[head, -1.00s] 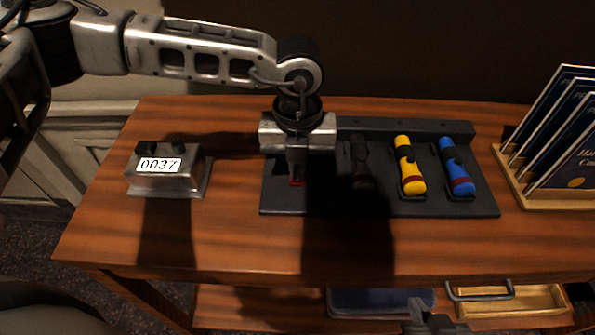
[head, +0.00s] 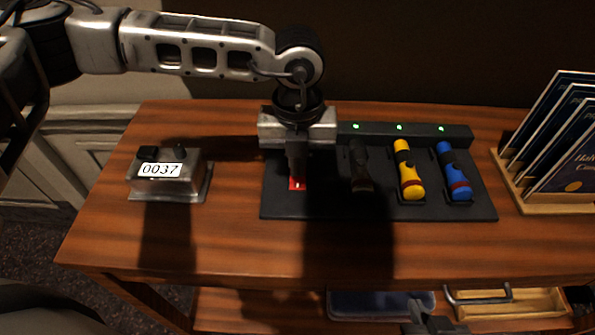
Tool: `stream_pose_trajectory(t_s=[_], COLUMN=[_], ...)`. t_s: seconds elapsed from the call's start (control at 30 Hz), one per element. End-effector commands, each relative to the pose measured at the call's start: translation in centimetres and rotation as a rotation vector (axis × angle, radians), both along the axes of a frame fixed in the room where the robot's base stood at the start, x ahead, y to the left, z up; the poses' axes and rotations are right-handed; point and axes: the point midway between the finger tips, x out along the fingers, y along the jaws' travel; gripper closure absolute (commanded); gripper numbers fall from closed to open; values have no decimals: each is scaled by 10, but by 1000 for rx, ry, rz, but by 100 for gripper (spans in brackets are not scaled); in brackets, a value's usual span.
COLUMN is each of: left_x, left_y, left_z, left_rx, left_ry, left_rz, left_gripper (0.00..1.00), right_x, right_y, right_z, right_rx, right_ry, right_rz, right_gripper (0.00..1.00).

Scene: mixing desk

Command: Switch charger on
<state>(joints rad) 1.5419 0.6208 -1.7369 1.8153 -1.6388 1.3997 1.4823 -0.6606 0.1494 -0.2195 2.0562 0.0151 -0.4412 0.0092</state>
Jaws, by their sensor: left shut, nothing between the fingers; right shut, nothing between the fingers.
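The charger (head: 400,210) is a flat dark base with a raised back bar on the desk. Three green lights glow along the bar. A red switch (head: 298,184) sits on its left part, partly hidden by my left gripper (head: 296,178), which is shut, points down and is at the switch; I cannot tell whether they touch. A black flashlight (head: 361,170), a yellow flashlight (head: 409,172) and a blue flashlight (head: 455,172) sit in the charger. My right gripper (head: 428,315) shows at the bottom edge, low in front of the desk, shut and empty.
A metal counter box (head: 165,178) reading 0037 stands on the left of the wooden desk (head: 230,240). A wooden rack with booklets (head: 565,135) stands at the right. A lower shelf holds a blue item (head: 375,302) and a wooden tray (head: 525,301).

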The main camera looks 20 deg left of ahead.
Motion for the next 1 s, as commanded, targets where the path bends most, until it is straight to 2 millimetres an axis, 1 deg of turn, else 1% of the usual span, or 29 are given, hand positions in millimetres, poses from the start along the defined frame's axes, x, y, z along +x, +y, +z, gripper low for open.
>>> stream_pose_trajectory(t_s=[0.03, 0.43, 0.57, 1.0], left_x=[0, 0, 0, 0], left_y=[0, 0, 0, 0], left_z=[7, 37, 40, 40], left_rx=[-1, -1, 0, 0], left_ry=[-1, 0, 1, 0], left_rz=[0, 0, 0, 0], left_gripper=[100, 100, 100, 100], right_x=[0, -1, -1, -1], right_y=[0, 0, 0, 0], right_z=[5, 19, 20, 20], right_rx=[0, -1, -1, -1], right_ry=[0, 2, 3, 3], right_rz=[0, 0, 0, 0], right_gripper=[100, 100, 100, 100])
